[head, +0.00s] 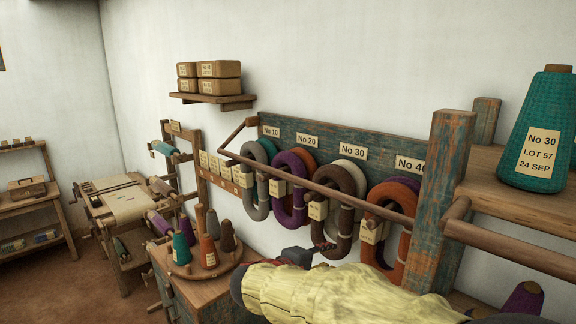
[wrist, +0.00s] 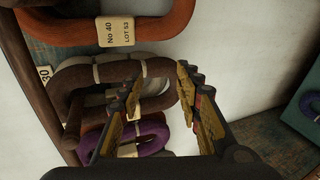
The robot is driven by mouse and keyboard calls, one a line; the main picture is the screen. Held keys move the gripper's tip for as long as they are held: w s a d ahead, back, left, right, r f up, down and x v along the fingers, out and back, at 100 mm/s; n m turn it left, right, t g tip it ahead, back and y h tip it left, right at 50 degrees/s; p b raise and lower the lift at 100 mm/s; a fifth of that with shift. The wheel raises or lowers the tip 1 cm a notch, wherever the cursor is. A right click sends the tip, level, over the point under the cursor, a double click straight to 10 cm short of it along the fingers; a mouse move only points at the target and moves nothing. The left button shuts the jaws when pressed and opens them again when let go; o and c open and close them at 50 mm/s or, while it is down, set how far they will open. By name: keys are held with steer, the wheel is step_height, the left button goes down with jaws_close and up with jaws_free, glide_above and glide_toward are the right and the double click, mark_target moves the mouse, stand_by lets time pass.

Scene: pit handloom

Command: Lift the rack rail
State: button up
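The rack rail (head: 300,181) is a long brown wooden bar in front of the yarn hanks in the head view. It slopes down to the right in the picture, from a wooden arm at the left to the blue-green post (head: 440,190). In the wrist view the rail (wrist: 24,75) is a dark bar along the left side.
Grey, purple, brown and orange hanks (head: 386,205) with tags hang at the blue-green board (head: 380,150). Cones stand on a round tray on the cabinet (head: 205,289) at lower left. A teal cone (head: 538,130) stands on the right shelf.

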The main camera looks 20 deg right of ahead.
steer(key=w+a+r+n+t+h+p, duration=0.1)
steer(key=w+a+r+n+t+p, duration=0.3)
steer(key=w+r, duration=0.6)
steer(key=t, duration=0.4)
glide_toward(288, 178)
steer(key=x, duration=0.4)
steer(key=shift+w+a+f+h+p, duration=0.1)
steer(key=shift+w+f+h+p, duration=0.3)
steer(key=p+x, duration=0.1)
steer(key=x, duration=0.6)
steer(key=shift+c, duration=1.1)
jaws_close()
